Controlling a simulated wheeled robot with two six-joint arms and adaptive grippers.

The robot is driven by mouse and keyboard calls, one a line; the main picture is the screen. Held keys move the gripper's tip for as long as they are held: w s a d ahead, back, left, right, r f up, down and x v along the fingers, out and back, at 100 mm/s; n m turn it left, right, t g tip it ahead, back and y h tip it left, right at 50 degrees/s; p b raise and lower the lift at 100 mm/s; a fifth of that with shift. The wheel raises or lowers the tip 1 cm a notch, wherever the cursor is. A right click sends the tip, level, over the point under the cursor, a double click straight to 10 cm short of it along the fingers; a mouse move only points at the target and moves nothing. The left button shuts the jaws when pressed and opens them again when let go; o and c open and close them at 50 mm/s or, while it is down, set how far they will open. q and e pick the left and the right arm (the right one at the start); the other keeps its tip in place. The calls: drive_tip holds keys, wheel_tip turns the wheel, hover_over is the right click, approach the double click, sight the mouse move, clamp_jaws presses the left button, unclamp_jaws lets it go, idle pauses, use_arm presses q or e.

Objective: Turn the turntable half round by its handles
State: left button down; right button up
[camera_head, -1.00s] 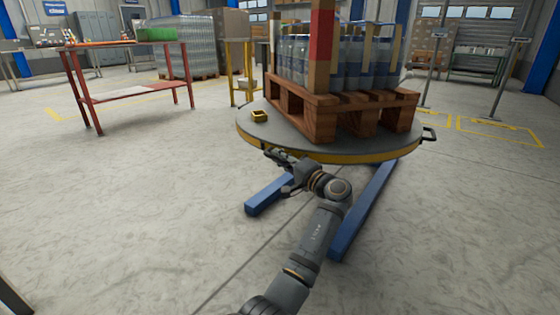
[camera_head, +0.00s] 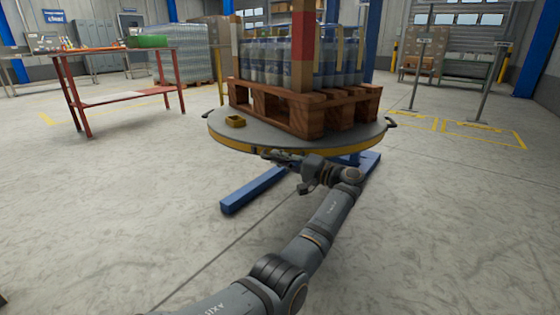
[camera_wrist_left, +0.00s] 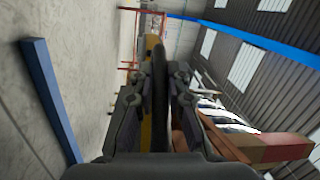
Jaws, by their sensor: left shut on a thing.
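The round turntable (camera_head: 262,134) has a grey top and yellow rim and carries a wooden pallet (camera_head: 284,112) of wrapped bottles. My left gripper (camera_head: 267,154) is at the near rim, shut on a dark handle, which shows between the fingers in the left wrist view (camera_wrist_left: 159,85). The grip itself is small and partly hidden in the head view. Another handle (camera_head: 391,122) sticks out at the right rim, and part of one shows at the left rim (camera_head: 208,113). My right gripper is not in view.
Blue floor legs (camera_head: 252,190) stick out under the turntable. A red workbench (camera_head: 118,96) stands at the left and grey stands (camera_head: 487,85) at the right. The floor in front is clear.

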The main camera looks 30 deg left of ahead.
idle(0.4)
use_arm(q)
drive_tip(key=c, duration=1.3)
unclamp_jaws()
drive_tip(key=shift+c, duration=0.2)
drive_tip(key=shift+d, duration=0.15)
drive_tip(key=d+f, duration=0.1)
drive_tip(key=d, duration=1)
drive_tip(key=shift+d, duration=0.4)
drive_tip(key=shift+w, duration=0.15)
